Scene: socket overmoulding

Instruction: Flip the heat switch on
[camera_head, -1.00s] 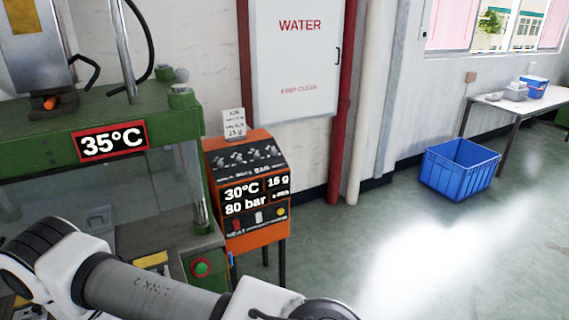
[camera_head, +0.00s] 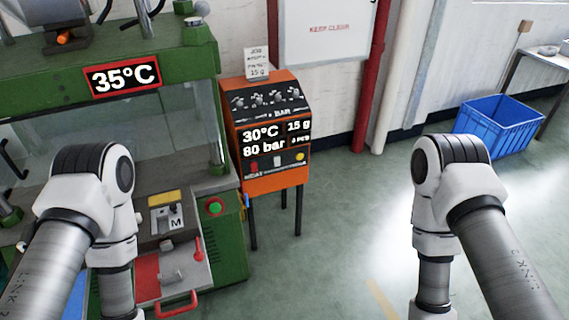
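The orange control box (camera_head: 272,187) stands on dark legs in the middle of the camera_head view. The heat switch (camera_head: 254,165) is a small red switch at the lower left of its sloped black panel, above the word HEAT. I cannot tell its position at this size. The display (camera_head: 262,142) reads 30°C and 80 bar. My two arms come in from the bottom left and bottom right, and their lower parts run out of the frame. Neither gripper shows.
The green press (camera_head: 180,50) with a 35°C display (camera_head: 121,79) stands left of the box. It has a green button (camera_head: 214,207) and a red lever (camera_head: 199,248). A blue crate (camera_head: 497,127) sits on the floor at right. The floor before the box is clear.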

